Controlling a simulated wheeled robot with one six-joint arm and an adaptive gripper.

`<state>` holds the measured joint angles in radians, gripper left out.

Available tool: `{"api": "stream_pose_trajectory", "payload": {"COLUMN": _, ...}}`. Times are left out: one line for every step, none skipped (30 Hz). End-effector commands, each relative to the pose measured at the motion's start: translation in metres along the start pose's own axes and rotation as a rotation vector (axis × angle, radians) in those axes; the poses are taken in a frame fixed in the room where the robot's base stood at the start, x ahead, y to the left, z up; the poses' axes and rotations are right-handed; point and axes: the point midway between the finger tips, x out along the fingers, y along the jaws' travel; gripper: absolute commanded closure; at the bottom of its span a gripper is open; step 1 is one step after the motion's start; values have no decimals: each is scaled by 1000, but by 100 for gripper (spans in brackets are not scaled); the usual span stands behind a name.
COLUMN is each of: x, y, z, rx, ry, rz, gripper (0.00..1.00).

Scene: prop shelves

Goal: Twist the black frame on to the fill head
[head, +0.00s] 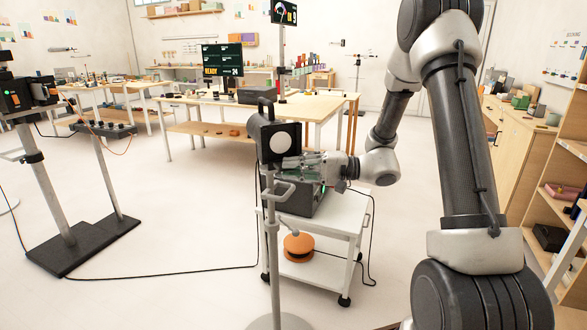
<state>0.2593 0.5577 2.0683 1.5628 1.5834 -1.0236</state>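The fill head (260,128) is a black box-shaped lamp on a grey upright stand, with a handle on top. Its front shows a round white face (283,141) inside a dark square border (292,124). I cannot tell whether this border is the black frame or part of the head. My gripper (290,163) reaches in from the right, with its fingers at the lower edge of the lamp front. The fingers overlap the lamp in this view, so contact is unclear. I cannot make out whether they are apart or closed on anything.
A white cart (335,222) stands behind the lamp stand, with a dark case on top and an orange reel (298,246) below. Cables trail over the floor. Another lamp stand (48,185) is at left, shelves (555,130) at right. Open floor lies left of the cart.

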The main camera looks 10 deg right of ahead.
Motion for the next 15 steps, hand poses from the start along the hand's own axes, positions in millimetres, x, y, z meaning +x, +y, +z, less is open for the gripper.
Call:
{"api": "stream_pose_trajectory", "payload": {"x": 0, "y": 0, "z": -2, "rx": -2, "ry": 4, "rz": 0, "gripper": 77}}
{"api": "stream_pose_trajectory", "payload": {"x": 0, "y": -1, "z": -2, "rx": -2, "ry": 4, "rz": 0, "gripper": 72}}
{"api": "stream_pose_trajectory", "payload": {"x": 0, "y": -1, "z": -2, "rx": -2, "ry": 4, "rz": 0, "gripper": 64}}
{"api": "stream_pose_trajectory", "payload": {"x": 0, "y": -1, "z": -2, "rx": -2, "ry": 3, "rz": 0, "gripper": 61}}
{"api": "stream_pose_trajectory", "payload": {"x": 0, "y": -1, "z": -1, "rx": -2, "ry": 3, "rz": 0, "gripper": 61}}
{"api": "stream_pose_trajectory", "payload": {"x": 0, "y": 0, "z": -1, "rx": -2, "ry": 3, "rz": 0, "gripper": 61}}
{"api": "stream_pose_trajectory", "payload": {"x": 0, "y": 0, "z": -1, "rx": -2, "ry": 3, "rz": 0, "gripper": 61}}
{"api": "stream_pose_trajectory", "payload": {"x": 0, "y": 0, "z": -1, "rx": -2, "ry": 2, "rz": 0, "gripper": 61}}
{"api": "stream_pose_trajectory", "payload": {"x": 0, "y": 0, "z": -1, "rx": -2, "ry": 2, "rz": 0, "gripper": 61}}
{"api": "stream_pose_trajectory", "payload": {"x": 0, "y": 0, "z": -1, "rx": -2, "ry": 2, "rz": 0, "gripper": 61}}
{"api": "stream_pose_trajectory", "payload": {"x": 0, "y": 0, "z": -1, "rx": -2, "ry": 2, "rz": 0, "gripper": 61}}
{"api": "stream_pose_trajectory", "payload": {"x": 0, "y": 0, "z": -1, "rx": -1, "ry": 2, "rz": 1, "gripper": 61}}
{"api": "stream_pose_trajectory", "payload": {"x": 0, "y": 0, "z": -1, "rx": -1, "ry": 2, "rz": 1, "gripper": 61}}
{"api": "stream_pose_trajectory", "payload": {"x": -2, "y": 0, "z": -1, "rx": -1, "ry": 2, "rz": 1, "gripper": 61}}
{"api": "stream_pose_trajectory", "payload": {"x": -4, "y": 0, "z": -1, "rx": -1, "ry": 3, "rz": 1, "gripper": 61}}
